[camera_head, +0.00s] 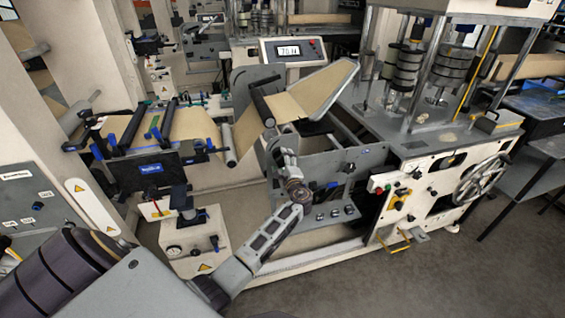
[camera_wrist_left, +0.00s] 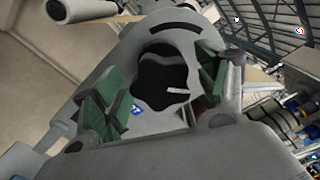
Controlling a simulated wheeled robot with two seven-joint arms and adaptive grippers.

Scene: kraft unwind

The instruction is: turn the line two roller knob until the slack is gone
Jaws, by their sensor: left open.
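In the left wrist view a black lobed knob (camera_wrist_left: 158,72) with a white mark sits on a grey machine face. My left gripper (camera_wrist_left: 160,92) is open, its green finger pads on either side of the knob. I cannot tell whether either pad touches it. In the head view my left gripper (camera_head: 282,152) is at the grey side plate beneath the rollers, and hides the knob. Brown kraft web (camera_head: 190,123) runs from the left unit past a grey roller (camera_head: 230,143) to a black roller (camera_head: 261,104) and onto the sloped part. My right gripper is not in view.
A display (camera_head: 292,50) stands behind the rollers. A press frame with a handwheel (camera_head: 481,178) is at the right. A blue-trimmed unwind unit (camera_head: 152,165) and a small white box (camera_head: 196,242) stand left of my arm. Grey floor (camera_head: 400,280) is clear at front right.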

